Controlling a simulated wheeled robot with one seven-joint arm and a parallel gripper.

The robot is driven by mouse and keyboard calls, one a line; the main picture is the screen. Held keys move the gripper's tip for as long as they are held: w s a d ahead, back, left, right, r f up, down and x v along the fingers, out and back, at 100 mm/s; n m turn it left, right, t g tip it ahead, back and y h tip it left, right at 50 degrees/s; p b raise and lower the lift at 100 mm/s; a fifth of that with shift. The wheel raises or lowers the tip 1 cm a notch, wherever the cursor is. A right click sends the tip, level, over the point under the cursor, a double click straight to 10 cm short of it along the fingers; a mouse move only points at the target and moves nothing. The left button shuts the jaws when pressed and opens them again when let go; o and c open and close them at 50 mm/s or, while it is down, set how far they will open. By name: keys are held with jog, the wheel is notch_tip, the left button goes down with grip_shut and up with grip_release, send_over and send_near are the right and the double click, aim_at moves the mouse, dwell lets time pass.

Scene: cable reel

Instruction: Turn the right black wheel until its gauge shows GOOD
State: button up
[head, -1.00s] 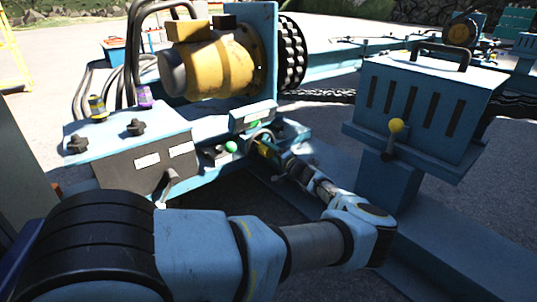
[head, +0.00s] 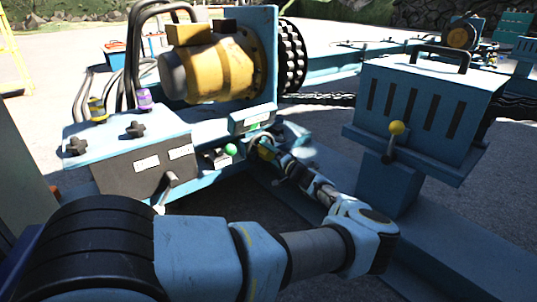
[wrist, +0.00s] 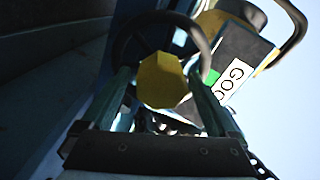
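The black wheel (wrist: 203,35) is a dark ring with a yellow faceted hub (wrist: 162,80) in the wrist view. In the head view the wheel (head: 264,137) is small and partly hidden by my gripper. Its gauge (wrist: 245,55) is a dark box with a white label reading "GOO", the rest cut off, and a green patch beside it. The needle cannot be made out. The gauge also shows in the head view (head: 252,119). My gripper (wrist: 160,80) has its fingers apart, one on each side of the hub, at the wheel. Whether they touch the rim is unclear.
A blue control box (head: 125,155) with two black star knobs and a lever stands at the left. A green knob (head: 230,149) is left of the wheel. A yellow motor (head: 210,68) is behind. A slotted blue box (head: 425,105) with a yellow-knobbed lever stands right.

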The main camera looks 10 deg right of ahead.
jog(key=p+v, duration=0.2)
jog(key=v, duration=0.8)
jog(key=shift+s+d+p, duration=0.2)
jog(key=shift+s+p, duration=0.15)
dwell(1.1)
